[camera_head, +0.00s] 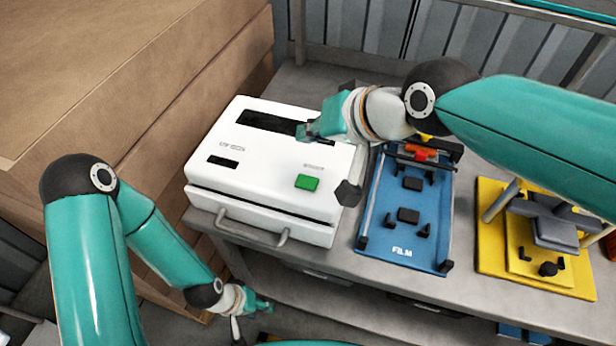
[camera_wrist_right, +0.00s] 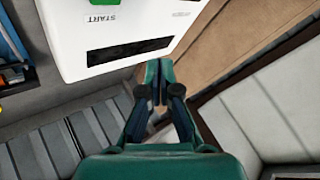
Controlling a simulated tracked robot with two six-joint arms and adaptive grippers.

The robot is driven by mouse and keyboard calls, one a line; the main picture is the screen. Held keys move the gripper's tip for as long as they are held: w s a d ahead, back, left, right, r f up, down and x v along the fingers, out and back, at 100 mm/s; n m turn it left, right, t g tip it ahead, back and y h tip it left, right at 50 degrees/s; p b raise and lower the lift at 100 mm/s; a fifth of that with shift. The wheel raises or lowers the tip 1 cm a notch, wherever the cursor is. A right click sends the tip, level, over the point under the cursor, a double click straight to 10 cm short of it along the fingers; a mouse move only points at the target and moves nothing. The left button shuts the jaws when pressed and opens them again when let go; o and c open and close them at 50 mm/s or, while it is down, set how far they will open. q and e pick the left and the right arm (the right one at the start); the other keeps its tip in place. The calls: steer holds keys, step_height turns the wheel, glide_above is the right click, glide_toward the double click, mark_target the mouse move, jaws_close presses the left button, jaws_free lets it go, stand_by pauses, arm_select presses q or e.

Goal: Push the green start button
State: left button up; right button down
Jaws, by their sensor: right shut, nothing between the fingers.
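The green start button (camera_head: 307,182) sits on the front right part of the top of a white machine (camera_head: 262,205). In the right wrist view the button (camera_wrist_right: 100,2) shows only partly at the top edge, beside the word START. My right gripper (camera_head: 306,132) is over the back right part of the machine, behind the button and apart from it. In the right wrist view its fingertips (camera_wrist_right: 158,72) meet, with nothing between them. My left gripper (camera_head: 258,305) hangs low in front of the table; it is too small to read its jaws.
A blue film fixture (camera_head: 440,200) stands right of the machine, and a yellow fixture (camera_head: 490,235) further right. Large brown cartons (camera_head: 130,60) stand at the left. The machine has a handle (camera_head: 250,232) at its front. The area directly above the button looks clear.

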mark_target(310, 183)
steer(key=shift+s+f+b, duration=0.1)
steer(key=shift+f+b, duration=3.35)
steer(key=shift+f, duration=0.85)
steer(key=shift+f+b, duration=0.35)
steer(key=shift+f+b, duration=0.4)
steer(key=shift+f, duration=0.05)
steer(key=shift+r, duration=0.1)
steer(key=shift+r+p, duration=0.7)
steer(key=shift+r, duration=0.1)
steer(key=shift+r, duration=0.1)
steer(key=shift+r+p, duration=2)
steer(key=shift+r, duration=0.4)
